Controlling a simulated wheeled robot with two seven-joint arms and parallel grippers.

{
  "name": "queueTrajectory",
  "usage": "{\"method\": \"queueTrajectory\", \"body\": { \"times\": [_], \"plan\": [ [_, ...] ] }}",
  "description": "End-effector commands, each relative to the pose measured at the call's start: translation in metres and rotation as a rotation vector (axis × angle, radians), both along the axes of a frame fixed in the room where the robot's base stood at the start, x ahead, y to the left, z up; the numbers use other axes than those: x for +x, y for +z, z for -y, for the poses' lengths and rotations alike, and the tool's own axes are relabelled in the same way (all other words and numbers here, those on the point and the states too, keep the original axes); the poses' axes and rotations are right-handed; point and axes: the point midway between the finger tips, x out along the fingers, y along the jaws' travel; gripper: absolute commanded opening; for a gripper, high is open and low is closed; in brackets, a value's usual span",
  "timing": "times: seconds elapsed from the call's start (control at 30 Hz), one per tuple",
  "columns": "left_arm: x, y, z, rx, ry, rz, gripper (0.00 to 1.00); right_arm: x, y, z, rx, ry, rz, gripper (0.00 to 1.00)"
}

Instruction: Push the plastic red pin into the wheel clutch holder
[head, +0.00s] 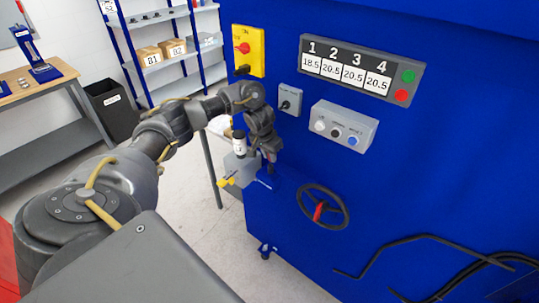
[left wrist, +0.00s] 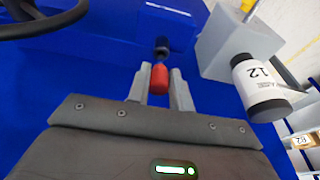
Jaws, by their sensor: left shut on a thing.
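The red pin (left wrist: 159,78) is between the two grey fingers of my left gripper (left wrist: 160,72), which is shut on it. A dark cylindrical piece (left wrist: 161,47) lies just beyond the red pin, in line with it, by the blue machine face; I cannot tell whether they touch or whether it is the wheel clutch holder. In the head view my left gripper (head: 269,158) is beside the blue machine, left of the black handwheel (head: 338,223). The handwheel has a red part (head: 319,211) at its middle. My right gripper is in neither view.
A grey box (left wrist: 213,45) and a white bottle with a black cap (left wrist: 257,82) stand close to the right of the gripper in the wrist view. The blue machine (head: 430,190) carries a grey button box (head: 343,126). Black bent rods (head: 410,240) are at lower right.

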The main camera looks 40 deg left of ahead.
Motion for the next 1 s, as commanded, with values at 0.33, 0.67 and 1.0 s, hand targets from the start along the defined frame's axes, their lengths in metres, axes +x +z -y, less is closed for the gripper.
{"method": "queueTrajectory", "body": {
  "times": [0.33,0.67,1.0],
  "plan": [
    [0.0,-0.007,0.0,0.0,0.001,-0.001,0.0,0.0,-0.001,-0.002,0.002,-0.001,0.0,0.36],
    [0.0,-0.013,0.0,0.0,0.0,-0.001,0.0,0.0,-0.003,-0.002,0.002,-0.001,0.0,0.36],
    [0.0,-0.02,0.0,0.0,0.0,0.0,0.0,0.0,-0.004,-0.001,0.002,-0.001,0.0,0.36]
  ]
}}
